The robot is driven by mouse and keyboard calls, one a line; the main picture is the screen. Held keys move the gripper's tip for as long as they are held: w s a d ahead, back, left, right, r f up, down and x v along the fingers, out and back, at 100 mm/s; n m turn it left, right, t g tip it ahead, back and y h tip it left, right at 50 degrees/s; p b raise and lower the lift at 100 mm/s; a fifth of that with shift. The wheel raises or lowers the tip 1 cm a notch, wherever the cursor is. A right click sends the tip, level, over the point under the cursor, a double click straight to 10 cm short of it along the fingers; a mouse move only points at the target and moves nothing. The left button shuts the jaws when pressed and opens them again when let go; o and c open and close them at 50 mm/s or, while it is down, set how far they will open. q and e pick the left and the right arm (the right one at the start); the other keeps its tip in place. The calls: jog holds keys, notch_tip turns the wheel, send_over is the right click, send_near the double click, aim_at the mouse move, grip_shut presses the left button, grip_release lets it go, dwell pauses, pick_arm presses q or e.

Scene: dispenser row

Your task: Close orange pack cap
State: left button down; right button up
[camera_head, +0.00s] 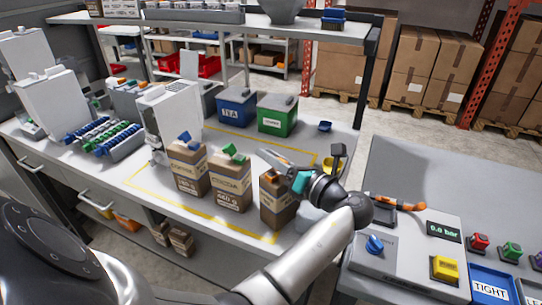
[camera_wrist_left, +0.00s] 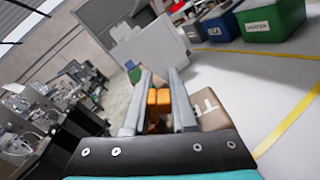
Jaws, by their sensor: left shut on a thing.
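Three brown packs stand in a row on the grey bench. The left pack (camera_head: 188,170) has a blue cap and the middle pack (camera_head: 230,184) has a green cap. In the left wrist view, the orange cap (camera_wrist_left: 158,108) is between the two fingers of my left gripper (camera_wrist_left: 158,82), and the brown pack (camera_wrist_left: 209,110) is just behind and to the right. The left gripper is shut on the orange cap. Whether the cap is fully closed is hidden. My right gripper is out of view.
A blue bin (camera_head: 236,107) and a green bin (camera_head: 277,115) stand behind the packs. A white dispenser (camera_head: 170,118) is at the left. A side table at the right holds a pressure display (camera_head: 443,230) and coloured buttons. Yellow tape marks the bench.

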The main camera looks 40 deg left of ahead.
pick_arm(q)
jog(key=shift+s+a+r+n+p, duration=0.1)
jog(key=shift+s+r+n+p, duration=0.05)
jog(key=shift+n+p, duration=0.9)
jog(key=shift+s+d+r+n+p, duration=0.15)
jog(key=shift+n+p, duration=0.65)
jog(key=shift+n, duration=0.4)
jog(key=shift+s+a+r+n+p, duration=0.15)
jog(key=shift+n+p, duration=0.75)
jog(key=shift+n, duration=0.25)
jog(key=c, duration=0.8)
grip_release()
jog(key=shift+c, duration=0.2)
